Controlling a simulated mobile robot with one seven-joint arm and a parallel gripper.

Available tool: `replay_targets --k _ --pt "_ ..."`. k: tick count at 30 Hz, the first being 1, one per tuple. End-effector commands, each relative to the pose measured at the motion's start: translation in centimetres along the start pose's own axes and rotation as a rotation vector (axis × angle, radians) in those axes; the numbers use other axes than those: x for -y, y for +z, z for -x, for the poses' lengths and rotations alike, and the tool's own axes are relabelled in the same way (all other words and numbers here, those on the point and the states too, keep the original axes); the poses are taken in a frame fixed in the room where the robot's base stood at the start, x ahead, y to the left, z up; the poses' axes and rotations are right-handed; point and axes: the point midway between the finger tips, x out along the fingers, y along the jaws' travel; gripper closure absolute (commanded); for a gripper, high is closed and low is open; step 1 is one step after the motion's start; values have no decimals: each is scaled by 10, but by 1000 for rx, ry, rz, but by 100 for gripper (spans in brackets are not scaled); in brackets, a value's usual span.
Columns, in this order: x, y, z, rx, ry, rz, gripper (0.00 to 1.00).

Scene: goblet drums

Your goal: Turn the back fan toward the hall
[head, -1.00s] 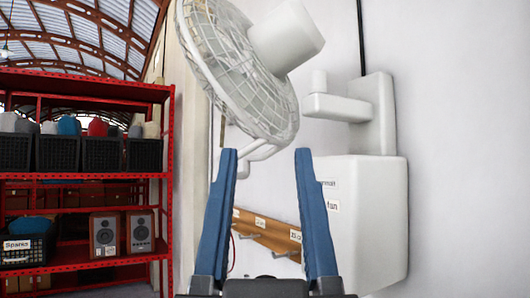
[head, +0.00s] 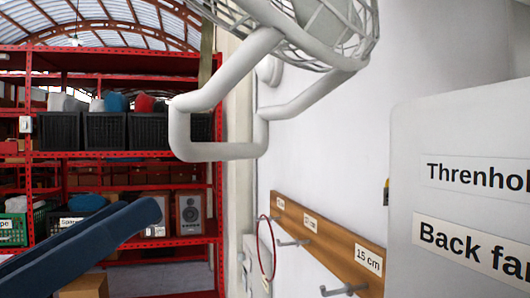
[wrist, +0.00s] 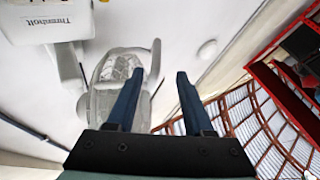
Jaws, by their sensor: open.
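The back fan, a white wire cage (head: 350,35) with a bent white tube handle (head: 215,150) hanging below it, fills the top of the head view, partly cut off. Its wall box (head: 450,190) carries a "Back fan" label at the right edge. My gripper (head: 145,212) shows at the lower left of the head view, below and left of the handle. The wrist view shows the two blue fingers (wrist: 157,82) spread with nothing gripped. There the fan (wrist: 112,80) appears upside down, beyond and left of the fingers, with the left finger hiding part of it.
A wooden rail (head: 320,240) with metal hooks and a red hoop runs along the white wall below the fan. Red shelving (head: 130,60) with black baskets and speakers stands at the left. Open space lies between the shelving and the wall.

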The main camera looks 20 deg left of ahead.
Motion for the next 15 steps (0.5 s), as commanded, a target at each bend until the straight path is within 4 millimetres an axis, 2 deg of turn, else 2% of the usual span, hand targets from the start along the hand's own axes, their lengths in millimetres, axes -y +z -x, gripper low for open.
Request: replay_targets --k 5,15 --pt "-2 -3 -19 2 8 2 48" --pt "-3 -4 -90 4 7 3 48"
